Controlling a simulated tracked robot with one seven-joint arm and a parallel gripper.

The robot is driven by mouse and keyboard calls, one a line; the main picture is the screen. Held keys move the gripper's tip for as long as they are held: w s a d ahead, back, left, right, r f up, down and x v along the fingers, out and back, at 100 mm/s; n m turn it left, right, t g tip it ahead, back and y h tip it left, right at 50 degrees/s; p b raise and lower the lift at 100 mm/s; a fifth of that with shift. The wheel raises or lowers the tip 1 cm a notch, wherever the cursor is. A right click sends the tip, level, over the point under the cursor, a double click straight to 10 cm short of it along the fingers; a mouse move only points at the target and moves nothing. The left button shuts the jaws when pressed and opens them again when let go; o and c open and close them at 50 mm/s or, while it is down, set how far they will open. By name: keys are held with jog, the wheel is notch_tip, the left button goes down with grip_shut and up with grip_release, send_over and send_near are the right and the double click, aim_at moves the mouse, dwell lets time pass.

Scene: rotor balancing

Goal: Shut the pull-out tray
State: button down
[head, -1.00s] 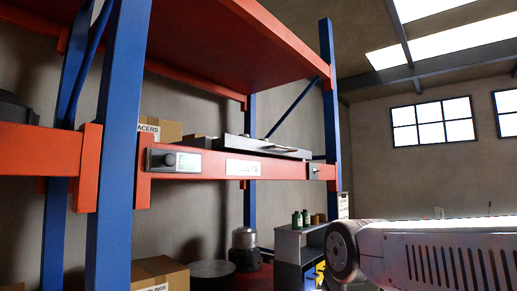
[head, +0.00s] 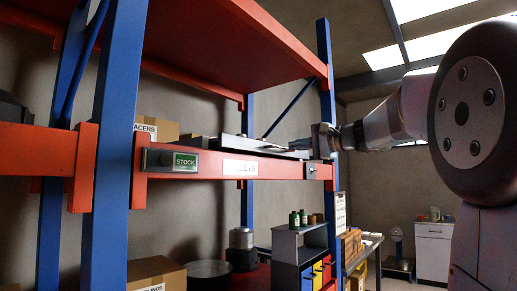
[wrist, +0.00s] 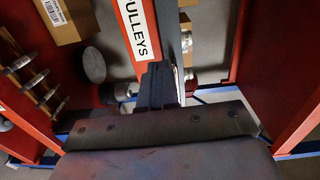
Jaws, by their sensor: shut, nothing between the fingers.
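The pull-out tray (head: 262,148) is a flat grey slab seen nearly edge-on, resting at the level of the red shelf beam in the head view. How far it stands out is hard to tell from this low angle. My gripper (head: 320,141) is at the tray's right end, just above the beam. In the wrist view my gripper's dark fingers (wrist: 155,84) are together and empty, beside a grey strip (wrist: 168,25) that looks like the tray. Whether they touch it I cannot tell.
A blue post (head: 326,85) stands close to my gripper. Cartons (head: 156,272) and a round dark object (head: 208,269) sit on the lower shelf.

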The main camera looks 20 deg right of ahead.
send_near(254, 146)
jog(key=x, duration=0.7)
jog(key=shift+d+f, duration=0.1)
jog(key=shift+f, duration=0.2)
jog(key=x, duration=0.4)
jog(key=shift+r, duration=0.25)
dwell(0.3)
